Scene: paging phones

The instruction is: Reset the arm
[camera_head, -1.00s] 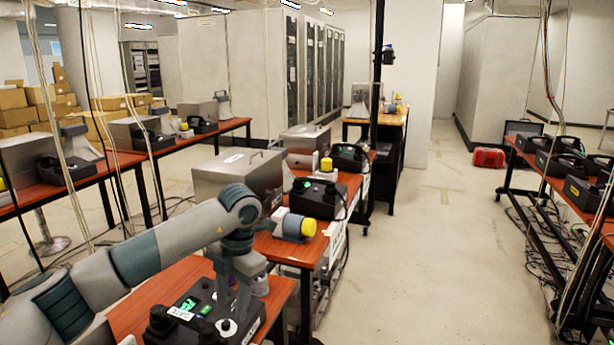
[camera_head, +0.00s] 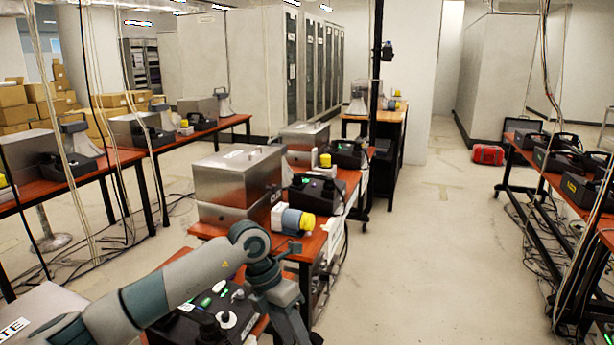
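My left arm (camera_head: 175,287) comes in from the lower left. Its elbow-like joint (camera_head: 250,240) is beside the near phone unit, and its wrist (camera_head: 277,285) points down toward the bottom edge, at the right side of that unit. The fingertips are not visible, so I cannot tell whether the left gripper is open or shut. The black phone unit (camera_head: 222,305) sits on the near red-brown table, with a white round knob and green lights on top, partly hidden by my arm. My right gripper is not in view.
A silver metal box (camera_head: 235,178), a black phone unit (camera_head: 315,192) and a grey-blue cylinder with a yellow cap (camera_head: 298,221) are on the table beyond. A grey surface with a label (camera_head: 40,305) is at lower left. The aisle floor (camera_head: 420,260) on the right is clear.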

